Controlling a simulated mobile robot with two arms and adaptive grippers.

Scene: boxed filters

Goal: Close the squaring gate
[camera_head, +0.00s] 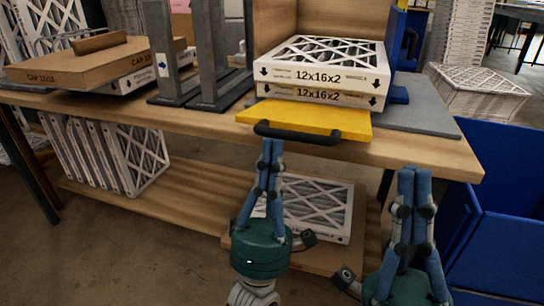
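The squaring gate appears to be the yellow panel (305,116), lying flat at the bench's front edge before two stacked filters marked 12x16x2 (322,75). A black bar handle (298,132) runs along its front edge. My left gripper (271,144) points up just below the handle's left part, its fingertips together with nothing visible between them. I cannot tell whether it touches the handle. My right gripper (414,174) is to the right, in front of the bench edge, its fingertips together and empty.
Grey uprights (205,60) stand left of the filters, and a blue upright part (402,45) stands right of them. A cardboard cap (95,58) lies at the left. Filters (315,208) rest on the lower shelf. A blue bin (505,180) stands at the right.

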